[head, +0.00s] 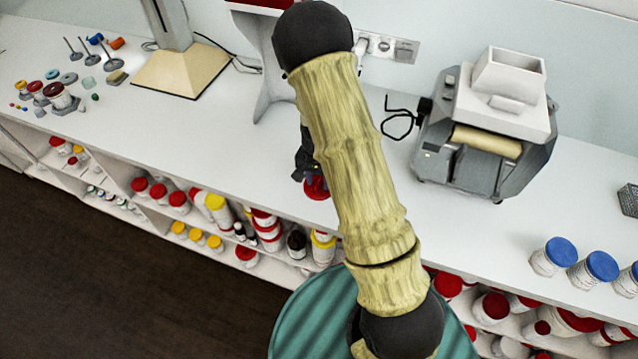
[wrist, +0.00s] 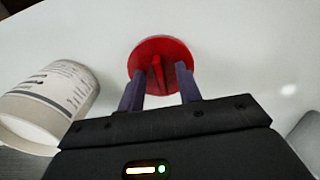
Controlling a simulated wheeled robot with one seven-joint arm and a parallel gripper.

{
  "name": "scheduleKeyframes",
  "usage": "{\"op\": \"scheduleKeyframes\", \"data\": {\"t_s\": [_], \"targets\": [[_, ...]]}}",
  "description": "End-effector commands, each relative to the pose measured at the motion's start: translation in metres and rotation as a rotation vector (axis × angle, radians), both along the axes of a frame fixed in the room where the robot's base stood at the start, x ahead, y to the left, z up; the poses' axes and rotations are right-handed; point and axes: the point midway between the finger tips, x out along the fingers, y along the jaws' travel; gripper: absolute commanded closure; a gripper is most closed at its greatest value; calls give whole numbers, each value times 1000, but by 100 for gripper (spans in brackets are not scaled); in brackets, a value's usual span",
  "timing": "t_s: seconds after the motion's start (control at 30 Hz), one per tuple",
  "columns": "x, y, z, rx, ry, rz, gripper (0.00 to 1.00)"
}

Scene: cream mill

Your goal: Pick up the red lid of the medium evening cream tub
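The red lid (wrist: 160,52) is a round disc with a raised grip ridge across its middle. It lies on the white worktop in the wrist view. In the head view the red lid (head: 317,189) shows partly beside my arm. My gripper (wrist: 160,76) is open, with one finger on each side of the ridge and a gap to it. The fingertips overlap the lid's near edge; whether they touch it I cannot tell. In the head view my gripper (head: 305,165) is mostly hidden by my arm.
A grey machine (head: 490,130) stands at right, with blue-lidded tubs (head: 553,257) near the front edge. Small pots and tools (head: 60,95) are at far left. Shelves below hold several red- and yellow-lidded tubs (head: 267,230).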

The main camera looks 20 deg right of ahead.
Motion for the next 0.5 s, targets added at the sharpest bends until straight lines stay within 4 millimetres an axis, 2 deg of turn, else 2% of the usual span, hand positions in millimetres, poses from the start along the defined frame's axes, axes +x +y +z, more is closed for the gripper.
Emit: {"op": "scheduleKeyframes", "data": {"t_s": [0.37, 0.5], "targets": [[0, 0, 0, 0, 0, 0, 65], [0, -1, 0, 0, 0, -2, 91]]}}
